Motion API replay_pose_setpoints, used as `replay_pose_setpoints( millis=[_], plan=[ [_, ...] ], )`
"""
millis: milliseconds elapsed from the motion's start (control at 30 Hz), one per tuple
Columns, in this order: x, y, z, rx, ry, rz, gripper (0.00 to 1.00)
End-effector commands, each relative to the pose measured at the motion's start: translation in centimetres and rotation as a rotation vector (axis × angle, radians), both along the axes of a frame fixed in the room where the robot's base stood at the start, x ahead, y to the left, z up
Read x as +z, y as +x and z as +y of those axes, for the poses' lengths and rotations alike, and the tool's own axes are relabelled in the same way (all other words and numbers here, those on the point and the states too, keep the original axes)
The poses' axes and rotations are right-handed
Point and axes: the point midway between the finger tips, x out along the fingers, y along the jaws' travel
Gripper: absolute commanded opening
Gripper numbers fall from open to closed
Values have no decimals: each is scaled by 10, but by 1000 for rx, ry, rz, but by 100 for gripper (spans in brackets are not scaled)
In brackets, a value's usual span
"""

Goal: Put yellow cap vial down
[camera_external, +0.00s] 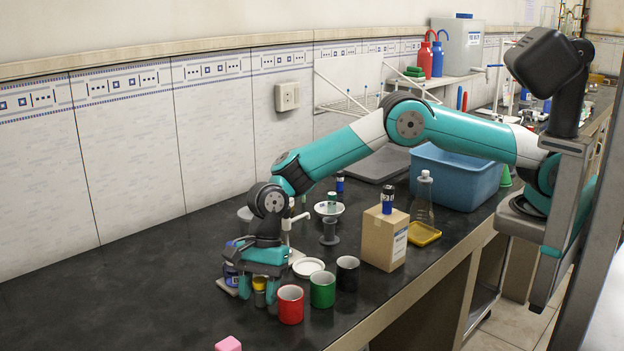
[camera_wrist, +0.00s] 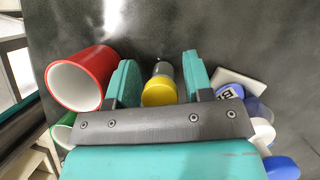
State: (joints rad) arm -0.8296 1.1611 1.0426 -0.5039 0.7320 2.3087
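The yellow cap vial (camera_external: 259,284) stands upright on the dark bench top, between the fingers of my gripper (camera_external: 258,288). In the wrist view the vial's yellow cap (camera_wrist: 159,92) faces the camera, with its grey body beyond it. The two teal fingers of my gripper (camera_wrist: 160,82) are spread on either side of the vial. A narrow gap shows between each finger and the vial. The vial's lower part is partly hidden by a finger in the external view.
A red mug (camera_external: 290,304), a green mug (camera_external: 322,289) and a black mug (camera_external: 347,273) stand right of my gripper. A blue-labelled container (camera_external: 231,274) is close on its left. The bench at left is clear.

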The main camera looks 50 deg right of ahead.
Motion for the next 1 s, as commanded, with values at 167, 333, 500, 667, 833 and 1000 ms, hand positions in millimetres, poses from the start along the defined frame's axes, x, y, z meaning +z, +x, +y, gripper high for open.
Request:
replay_pose_setpoints(
  millis=[167, 333, 500, 667, 833, 1000],
  plan=[
    [0, 0, 0, 0, 0, 0, 56],
    [3, 0, 0, 0, 0, -1, 56],
    [22, 5, -6, -3, 3, -3, 56],
    [55, 11, -19, -3, 3, -3, 56],
    [88, 17, -31, -2, 3, -3, 56],
    [108, 21, -38, -1, 0, 0, 56]
  ],
)
